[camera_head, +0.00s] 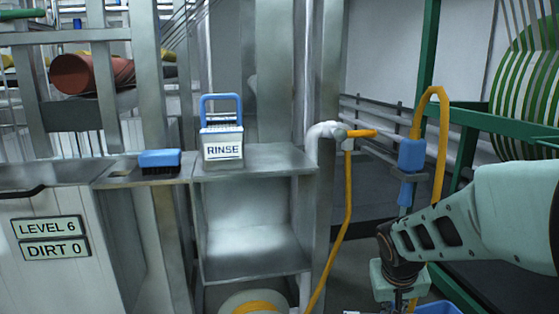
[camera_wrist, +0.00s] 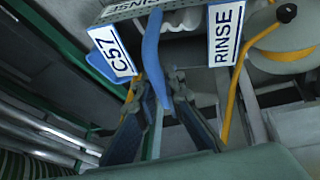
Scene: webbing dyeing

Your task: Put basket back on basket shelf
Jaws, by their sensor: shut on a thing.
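In the wrist view my gripper (camera_wrist: 158,85) is shut on the blue handle (camera_wrist: 152,50) of a basket. A white basket (camera_head: 222,136) with a blue handle and a RINSE label stands upright on a metal shelf (camera_head: 285,160), left of and apart from my gripper. I cannot tell which shelf is the basket shelf.
A blue brush (camera_head: 160,161) lies on the ledge left of the shelf. A yellow hose (camera_head: 347,220) and a pipe stand between the shelf and my arm. A green frame (camera_head: 470,119) is at the right. The shelf's lower compartment (camera_head: 250,250) looks empty.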

